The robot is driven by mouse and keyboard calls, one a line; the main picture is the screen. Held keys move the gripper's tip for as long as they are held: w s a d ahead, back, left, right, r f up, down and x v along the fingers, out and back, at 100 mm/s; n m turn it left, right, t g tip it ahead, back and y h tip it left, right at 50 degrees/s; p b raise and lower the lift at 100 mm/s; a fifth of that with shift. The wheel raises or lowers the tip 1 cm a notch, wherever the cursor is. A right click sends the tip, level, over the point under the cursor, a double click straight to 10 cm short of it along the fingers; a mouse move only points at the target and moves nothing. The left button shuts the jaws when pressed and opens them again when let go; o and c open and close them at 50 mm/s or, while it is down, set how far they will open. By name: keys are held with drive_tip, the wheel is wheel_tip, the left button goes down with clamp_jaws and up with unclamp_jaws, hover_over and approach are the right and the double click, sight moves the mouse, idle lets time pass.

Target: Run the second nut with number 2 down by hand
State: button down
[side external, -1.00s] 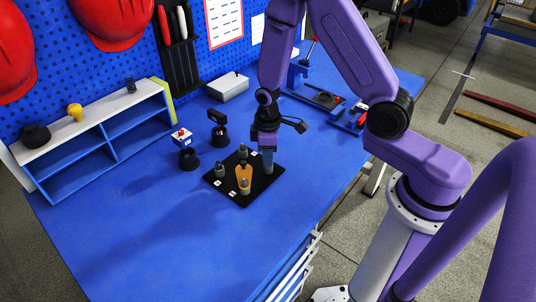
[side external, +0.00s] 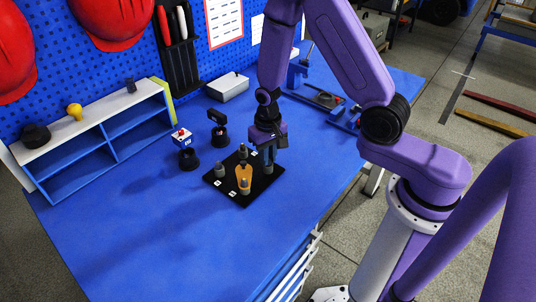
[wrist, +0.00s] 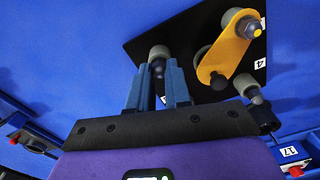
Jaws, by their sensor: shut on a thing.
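A black plate (side external: 222,185) carries several grey capped posts and an orange arm piece (side external: 243,173), which also shows in the wrist view (wrist: 222,62). My gripper (side external: 269,158) points down at the plate's right corner. Its blue fingers are shut on a grey round nut (wrist: 158,54), seen between the fingertips in the wrist view. The number tag by this nut is mostly hidden by the fingers, so I cannot read it. A tag reading 4 (wrist: 260,63) lies beside the orange piece.
Two black round stands (side external: 188,159) (side external: 220,135) are behind the plate, the nearer with a small red-and-white block above it. A blue shelf unit (side external: 100,145) is at left and a grey box (side external: 228,87) at the back. The front-left bench is clear.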

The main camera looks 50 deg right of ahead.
drive_tip(key=m, duration=0.4)
drive_tip(key=shift+m, duration=2.2)
drive_tip(key=c, duration=1.1)
unclamp_jaws()
drive_tip(key=shift+o, duration=0.2)
drive_tip(key=shift+r, duration=0.1)
wheel_tip(320, 180, up, 17)
drive_tip(key=shift+r, duration=0.15)
